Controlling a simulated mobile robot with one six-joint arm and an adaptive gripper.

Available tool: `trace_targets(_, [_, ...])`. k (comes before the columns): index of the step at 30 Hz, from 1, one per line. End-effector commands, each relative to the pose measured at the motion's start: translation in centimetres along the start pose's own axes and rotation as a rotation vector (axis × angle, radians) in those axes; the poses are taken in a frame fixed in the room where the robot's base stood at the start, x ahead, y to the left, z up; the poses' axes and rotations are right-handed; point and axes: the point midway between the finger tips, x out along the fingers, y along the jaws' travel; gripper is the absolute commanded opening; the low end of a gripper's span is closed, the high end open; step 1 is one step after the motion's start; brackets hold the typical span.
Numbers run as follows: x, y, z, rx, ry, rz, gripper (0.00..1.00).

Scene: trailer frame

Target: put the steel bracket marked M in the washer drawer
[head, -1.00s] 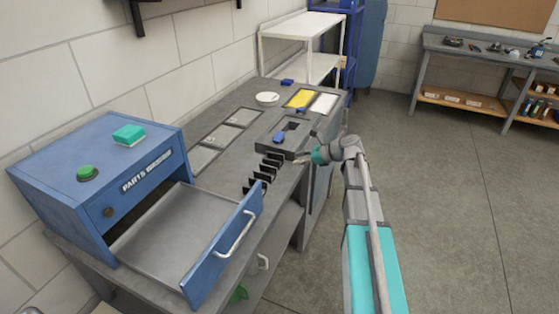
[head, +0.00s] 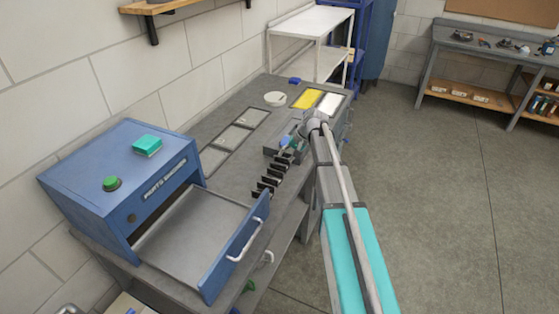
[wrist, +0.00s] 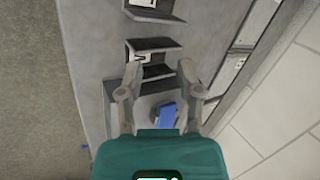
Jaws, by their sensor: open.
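The blue parts washer (head: 125,180) stands at the left with its drawer (head: 195,235) pulled out; the drawer floor looks bare. Several dark angle brackets (head: 270,180) stand in a row on the grey bench. In the wrist view my gripper (wrist: 158,68) is open, its two fingertips on either side of the end bracket (wrist: 152,45). That bracket carries a white label with a dark mark I cannot read for certain. Another labelled bracket (wrist: 155,14) shows beyond it. I cannot tell whether the fingers touch the bracket. In the head view my arm partly hides the gripper.
A blue object (wrist: 165,113) lies in a grey fixture beside the brackets. A white bowl (head: 275,99), a yellow tray (head: 307,98) and a white tray (head: 331,103) lie farther back. A green button (head: 112,183) and a teal block (head: 147,145) are on the washer's top.

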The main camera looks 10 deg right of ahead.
Motion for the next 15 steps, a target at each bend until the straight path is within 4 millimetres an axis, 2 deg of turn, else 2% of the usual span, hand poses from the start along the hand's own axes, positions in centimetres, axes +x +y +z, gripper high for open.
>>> trace_targets(1, [-0.6, -0.8, -0.3, -0.078, -0.007, 0.030, 0.46])
trace_targets(15, [-2.3, -4.6, -1.3, -0.852, -0.161, 0.304, 0.46])
